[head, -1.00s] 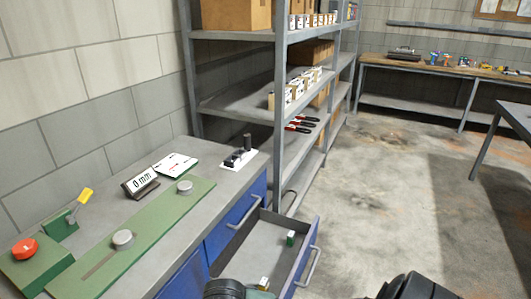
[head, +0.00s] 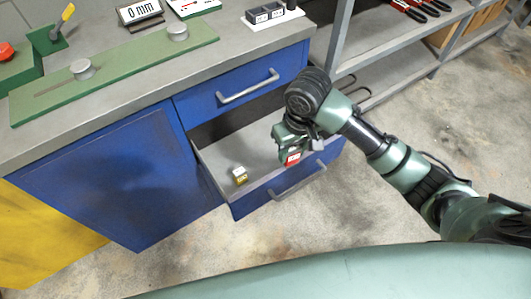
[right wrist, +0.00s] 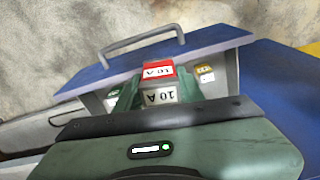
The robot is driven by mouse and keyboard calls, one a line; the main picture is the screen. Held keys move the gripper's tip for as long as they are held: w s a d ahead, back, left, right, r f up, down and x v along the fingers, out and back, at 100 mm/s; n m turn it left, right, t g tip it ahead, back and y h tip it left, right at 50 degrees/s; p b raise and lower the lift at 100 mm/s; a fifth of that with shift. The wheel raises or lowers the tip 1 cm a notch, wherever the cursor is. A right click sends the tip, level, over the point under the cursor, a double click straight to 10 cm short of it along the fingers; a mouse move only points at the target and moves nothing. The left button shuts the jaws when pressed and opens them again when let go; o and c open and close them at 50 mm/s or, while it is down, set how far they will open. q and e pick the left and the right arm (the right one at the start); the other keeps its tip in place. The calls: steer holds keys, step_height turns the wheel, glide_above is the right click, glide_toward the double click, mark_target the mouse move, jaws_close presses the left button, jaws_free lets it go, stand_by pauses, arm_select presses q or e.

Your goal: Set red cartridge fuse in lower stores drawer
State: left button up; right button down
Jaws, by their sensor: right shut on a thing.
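My right gripper (head: 291,150) is shut on the red cartridge fuse (head: 293,159), over the right part of the open lower stores drawer (head: 208,170). In the right wrist view the fuse (right wrist: 158,71) shows a red part and a white "10 A" label between the green fingers. I cannot tell whether it touches the drawer floor. A yellow-and-white fuse (head: 240,176) stands in the drawer, left of the gripper, and also shows in the right wrist view (right wrist: 204,74). My left gripper is not in view.
The upper drawer (head: 248,84) is shut above the open one. The grey bench top (head: 130,90) carries a green rail fixture (head: 125,62) and a black holder on a white base (head: 268,14). Metal shelving (head: 400,60) stands at the right. Drawer floor is clear between yellow fuse and gripper.

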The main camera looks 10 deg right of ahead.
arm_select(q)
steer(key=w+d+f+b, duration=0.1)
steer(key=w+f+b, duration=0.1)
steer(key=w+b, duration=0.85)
arm_select(e)
steer(key=w+f+n+b, duration=0.2)
steer(key=w+f, duration=0.1)
steer(key=w, duration=1)
step_height(320, 180, down, 15)
steer(key=b, duration=0.3)
steer(key=shift+r, duration=0.2)
step_height(320, 180, down, 4)
steer(key=shift+r+b, duration=0.2)
steer(key=shift+b, duration=0.45)
steer(key=shift+f, duration=0.35)
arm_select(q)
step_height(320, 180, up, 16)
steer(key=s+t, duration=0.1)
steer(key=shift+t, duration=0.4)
arm_select(e)
steer(key=c, duration=0.9)
jaws_free()
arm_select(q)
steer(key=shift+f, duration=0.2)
